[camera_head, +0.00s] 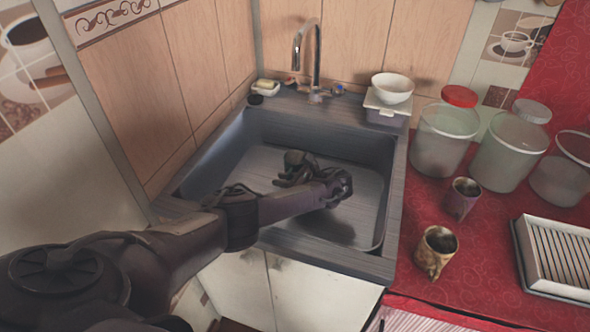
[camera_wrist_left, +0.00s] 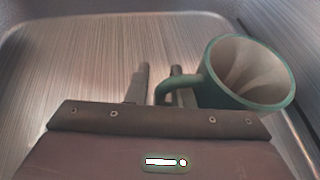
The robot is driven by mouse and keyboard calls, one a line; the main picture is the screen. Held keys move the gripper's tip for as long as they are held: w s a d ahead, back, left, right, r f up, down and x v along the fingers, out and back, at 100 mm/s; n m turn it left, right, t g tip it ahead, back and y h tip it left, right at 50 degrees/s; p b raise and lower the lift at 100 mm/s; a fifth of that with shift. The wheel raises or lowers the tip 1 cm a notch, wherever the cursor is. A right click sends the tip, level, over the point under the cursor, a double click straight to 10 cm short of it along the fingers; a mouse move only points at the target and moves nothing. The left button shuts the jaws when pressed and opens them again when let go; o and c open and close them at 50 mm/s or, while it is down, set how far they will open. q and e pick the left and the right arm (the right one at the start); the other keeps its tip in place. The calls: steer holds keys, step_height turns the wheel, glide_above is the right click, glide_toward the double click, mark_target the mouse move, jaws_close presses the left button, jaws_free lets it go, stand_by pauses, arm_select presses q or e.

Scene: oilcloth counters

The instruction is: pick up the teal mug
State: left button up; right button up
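The teal mug (camera_wrist_left: 245,73) lies tilted in the sink at the right of the left wrist view, its pale open mouth turned toward the camera. Its handle (camera_wrist_left: 160,92) points left. My left gripper (camera_wrist_left: 158,82) is open; its two fingers stand apart on either side of the handle's outer bar, the right finger partly covered by the handle. I cannot tell whether they touch it. In the head view my left gripper (camera_head: 288,177) is low in the sink and the mug is mostly hidden by it. My right gripper is not in view.
The grey sink (camera_head: 372,190) has raised walls around my left gripper, with a faucet (camera_head: 312,60) behind. On the red counter at right stand a purple mug (camera_head: 462,199), a brown mug (camera_head: 437,252), glass jars (camera_head: 443,138) and a white rack (camera_head: 560,262).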

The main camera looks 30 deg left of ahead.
arm_select(q)
jaws_close()
steer(key=shift+r, duration=0.15)
steer(key=shift+r+p, duration=0.65)
steer(key=shift+r, duration=0.5)
step_height(320, 180, up, 17)
steer(key=p, duration=0.2)
steer(key=shift+r+p, duration=0.2)
steer(key=shift+p, duration=0.15)
